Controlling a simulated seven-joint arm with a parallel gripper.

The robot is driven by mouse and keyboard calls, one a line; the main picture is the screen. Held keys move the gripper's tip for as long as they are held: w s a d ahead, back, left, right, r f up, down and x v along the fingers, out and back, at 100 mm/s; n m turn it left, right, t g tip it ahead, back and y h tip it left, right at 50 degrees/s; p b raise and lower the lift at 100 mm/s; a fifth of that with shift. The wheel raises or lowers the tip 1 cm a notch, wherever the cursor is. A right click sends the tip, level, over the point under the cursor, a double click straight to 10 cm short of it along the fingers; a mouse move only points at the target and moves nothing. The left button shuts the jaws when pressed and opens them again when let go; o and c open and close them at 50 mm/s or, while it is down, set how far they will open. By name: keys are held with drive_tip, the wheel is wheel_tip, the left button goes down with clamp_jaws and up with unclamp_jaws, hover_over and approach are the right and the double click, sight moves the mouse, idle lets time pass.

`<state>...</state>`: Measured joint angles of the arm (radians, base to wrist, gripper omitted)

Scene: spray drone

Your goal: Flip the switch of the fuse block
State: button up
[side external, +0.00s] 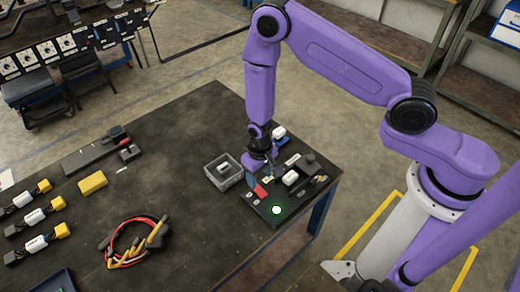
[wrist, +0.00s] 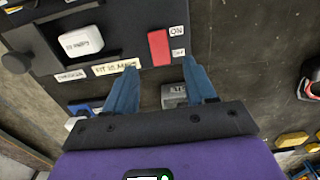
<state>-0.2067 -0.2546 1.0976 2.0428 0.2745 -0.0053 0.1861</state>
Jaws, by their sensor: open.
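The fuse block (side external: 290,205) is a dark panel near the table's right corner, with a lit green-white spot at its front. Its red switch (wrist: 158,47) sits beside white ON and OFF labels (wrist: 178,42) in the wrist view, and also shows as a small red piece (side external: 261,190) in the side view. A white labelled block (wrist: 82,41) is on the same panel. My gripper (wrist: 160,72) is open, its blue fingers apart, with the red switch just beyond the fingertips and roughly between them. Whether a finger touches the panel, I cannot tell.
A grey open bin (side external: 223,176) stands left of the block. Cables (side external: 135,245), a yellow box (side external: 93,183) and several connector pieces lie on the left. The table middle is clear. A grey labelled piece (wrist: 173,95) shows between my fingers.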

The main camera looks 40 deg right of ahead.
wheel_tip(320, 180, up, 11)
drive_tip(key=shift+r, duration=0.15)
idle(0.9)
wheel_tip(320, 180, up, 7)
drive_tip(key=s+n, duration=0.3)
drive_tip(key=s+d+r+n, duration=0.4)
drive_tip(key=s+d+r, duration=0.1)
drive_tip(key=s, duration=0.5)
drive_tip(key=s+d+r+n, duration=0.5)
drive_tip(key=s+r, duration=0.2)
drive_tip(key=s, duration=0.3)
drive_tip(key=shift+s+d+r+n, duration=0.25)
drive_tip(key=shift+d+r+n, duration=0.05)
drive_tip(key=shift+d+r, duration=0.05)
